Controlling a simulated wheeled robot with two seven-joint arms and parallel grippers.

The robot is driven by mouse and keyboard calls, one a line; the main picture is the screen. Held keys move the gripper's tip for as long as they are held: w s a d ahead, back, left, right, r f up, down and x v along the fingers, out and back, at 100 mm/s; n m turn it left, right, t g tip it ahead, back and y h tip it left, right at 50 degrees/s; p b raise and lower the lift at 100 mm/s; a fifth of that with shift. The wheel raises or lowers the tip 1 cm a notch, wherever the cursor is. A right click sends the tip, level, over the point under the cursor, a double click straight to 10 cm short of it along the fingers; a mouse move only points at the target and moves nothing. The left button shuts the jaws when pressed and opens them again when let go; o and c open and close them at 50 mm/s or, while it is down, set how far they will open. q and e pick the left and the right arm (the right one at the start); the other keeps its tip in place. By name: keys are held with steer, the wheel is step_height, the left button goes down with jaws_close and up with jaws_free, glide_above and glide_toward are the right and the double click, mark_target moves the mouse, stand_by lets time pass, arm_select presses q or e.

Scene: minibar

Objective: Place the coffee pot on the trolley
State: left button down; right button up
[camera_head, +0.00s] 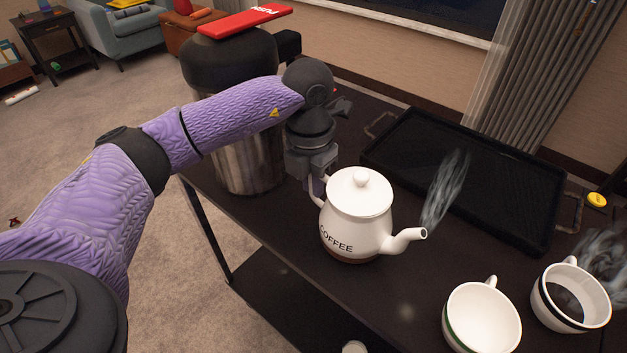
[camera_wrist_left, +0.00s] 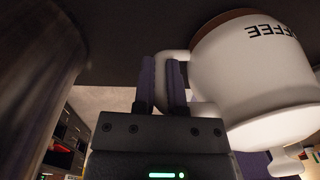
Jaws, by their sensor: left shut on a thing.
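The white coffee pot (camera_head: 357,220) with COFFEE lettering and a brown base is upright at the trolley (camera_head: 270,225), its steaming spout pointing right. I cannot tell whether its base touches the dark top or is slightly above it. My left gripper (camera_head: 316,186) is shut on the pot's handle, on the pot's left side. In the left wrist view, the gripper fingers (camera_wrist_left: 163,82) close around the handle, beside the pot body (camera_wrist_left: 255,80), which appears upside down. My right gripper is not in view.
A large metal urn (camera_head: 245,140) with a red PUSH sign (camera_head: 245,21) stands left of the pot. A black tray (camera_head: 460,175) lies behind it. A white cup (camera_head: 482,318) and a steaming cup of coffee (camera_head: 570,297) stand at front right. Dark surface is clear between pot and cups.

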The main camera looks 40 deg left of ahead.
arm_select(q)
steer(key=c, duration=0.8)
jaws_free()
steer(key=shift+o, duration=0.6)
steer(key=r+p, duration=0.1)
steer(key=r, duration=0.3)
steer(key=r+p, duration=0.2)
steer(key=r, duration=0.2)
steer(key=r+p, duration=0.2)
steer(key=r, duration=0.2)
steer(key=shift+a, duration=0.25)
